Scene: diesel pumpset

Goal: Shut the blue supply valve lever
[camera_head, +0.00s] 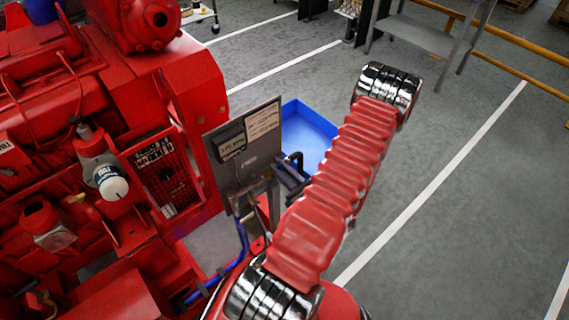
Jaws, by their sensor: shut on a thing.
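My gripper (289,174) is the small dark shape beside the right edge of an upright grey panel (245,150), partly hidden behind my red arm. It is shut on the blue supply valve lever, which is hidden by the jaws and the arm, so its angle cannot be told. Blue hose (241,245) runs down from below the panel and bends left along the red machine's base. The valve body is not clear from here.
The red diesel pumpset (95,130) fills the left side, with a white filter (110,182) on its flank. A blue tray (318,128) lies on the floor behind the panel. A grey table (425,35) stands at the back. The floor to the right is clear.

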